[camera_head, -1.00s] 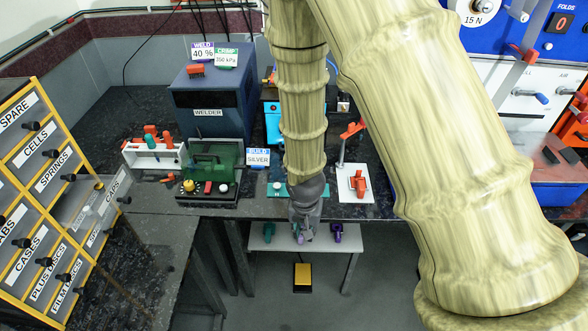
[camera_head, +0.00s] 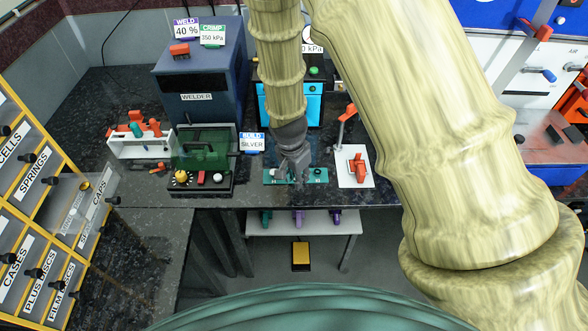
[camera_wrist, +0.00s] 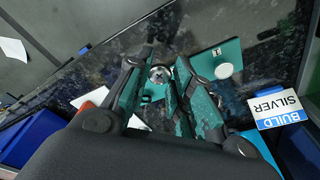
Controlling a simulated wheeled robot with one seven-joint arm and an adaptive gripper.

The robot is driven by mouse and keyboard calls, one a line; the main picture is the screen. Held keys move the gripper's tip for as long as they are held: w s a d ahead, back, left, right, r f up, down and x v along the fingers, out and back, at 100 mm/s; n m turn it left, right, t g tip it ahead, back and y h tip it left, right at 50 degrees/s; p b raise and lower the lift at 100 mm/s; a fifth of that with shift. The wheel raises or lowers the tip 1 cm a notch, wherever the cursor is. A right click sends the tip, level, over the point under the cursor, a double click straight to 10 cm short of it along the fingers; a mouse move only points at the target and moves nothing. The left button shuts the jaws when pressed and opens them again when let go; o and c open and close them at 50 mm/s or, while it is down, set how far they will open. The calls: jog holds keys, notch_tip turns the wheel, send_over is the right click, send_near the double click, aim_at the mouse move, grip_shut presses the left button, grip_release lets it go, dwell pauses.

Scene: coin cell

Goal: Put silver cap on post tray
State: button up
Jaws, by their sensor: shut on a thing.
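In the wrist view my gripper (camera_wrist: 163,68) is shut on a small round shiny piece, the silver cap (camera_wrist: 159,73), which shows between the fingertips. I cannot tell whether the cap touches the tray. The cap is hidden in the head view.
A sign reading BUILD SILVER (camera_head: 252,142) stands left of the tray. A white board with a red tool (camera_head: 357,169) is to the right. The green case (camera_head: 203,150) and welder (camera_head: 198,90) are at left. A caps drawer (camera_head: 80,207) stands open at far left.

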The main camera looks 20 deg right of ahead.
jog(key=w, duration=0.2)
jog(key=w+d, duration=0.1)
jog(key=w, duration=0.1)
jog(key=w+b, duration=0.1)
jog(key=w, duration=0.1)
jog(key=shift+w+d+f, duration=0.1)
jog(key=shift+d+f, duration=0.05)
jog(key=shift+f, duration=0.2)
jog(key=shift+f+b, duration=1.3)
jog(key=shift+f, duration=0.4)
jog(key=shift+f, duration=0.15)
jog(key=o, duration=0.6)
jog(key=shift+o, duration=0.2)
notch_tip(320, 180, up, 12)
jog(key=s+a+b, duration=0.1)
jog(key=b, duration=0.1)
jog(key=shift+a, duration=0.25)
